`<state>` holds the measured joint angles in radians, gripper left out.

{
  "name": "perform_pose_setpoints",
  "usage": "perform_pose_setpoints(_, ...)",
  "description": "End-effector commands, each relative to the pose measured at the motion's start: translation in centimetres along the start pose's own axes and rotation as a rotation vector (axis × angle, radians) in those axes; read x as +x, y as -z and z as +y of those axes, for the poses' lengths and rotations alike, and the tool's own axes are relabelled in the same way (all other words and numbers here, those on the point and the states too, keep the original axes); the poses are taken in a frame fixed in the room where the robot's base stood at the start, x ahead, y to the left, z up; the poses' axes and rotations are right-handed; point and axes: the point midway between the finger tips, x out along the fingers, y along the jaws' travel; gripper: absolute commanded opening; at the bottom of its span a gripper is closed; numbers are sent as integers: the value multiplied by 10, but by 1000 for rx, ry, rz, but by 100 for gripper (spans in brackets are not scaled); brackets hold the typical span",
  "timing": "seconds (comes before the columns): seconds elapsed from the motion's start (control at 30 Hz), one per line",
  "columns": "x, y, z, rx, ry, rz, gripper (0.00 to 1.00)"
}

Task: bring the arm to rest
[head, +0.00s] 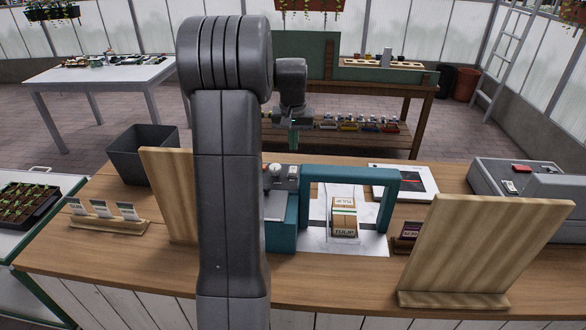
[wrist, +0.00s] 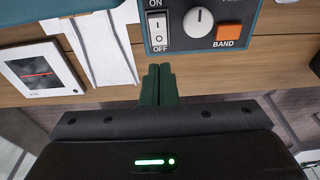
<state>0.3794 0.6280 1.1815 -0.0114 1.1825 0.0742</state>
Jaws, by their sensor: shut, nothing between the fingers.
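My gripper (wrist: 158,84) shows in the wrist view with its dark green fingers closed together and empty. In the wrist view the fingers point toward a control panel (wrist: 197,28) with an ON/OFF switch, a white knob and an orange BAND button. No contact with the panel can be seen. In the head view my grey arm stands upright in the middle, and the gripper (head: 294,138) hangs beyond the counter's control box, pointing down. A teal banding machine (head: 350,178) stands on the wooden counter, with a banded TULIP bundle (head: 344,218) under its arch.
Wooden boards (head: 468,245) stand upright on the counter. A dark bin (head: 140,155) and a seed-packet rack (head: 108,222) are at the left. A tablet-like screen (head: 404,182) and a cash register (head: 530,188) are at the right. Tables stand behind.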

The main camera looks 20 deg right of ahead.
Motion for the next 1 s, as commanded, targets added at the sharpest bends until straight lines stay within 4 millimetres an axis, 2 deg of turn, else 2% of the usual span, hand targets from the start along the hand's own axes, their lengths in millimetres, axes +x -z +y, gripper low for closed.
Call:
perform_pose_setpoints(0.27, 7, -1, 0, 0, 0, 0, 0)
perform_pose_setpoints(0.8, 62, -9, 0, 0, 0, 1, 0)
perform_pose_setpoints(1.0, 71, -11, 0, 0, 0, 0, 0)
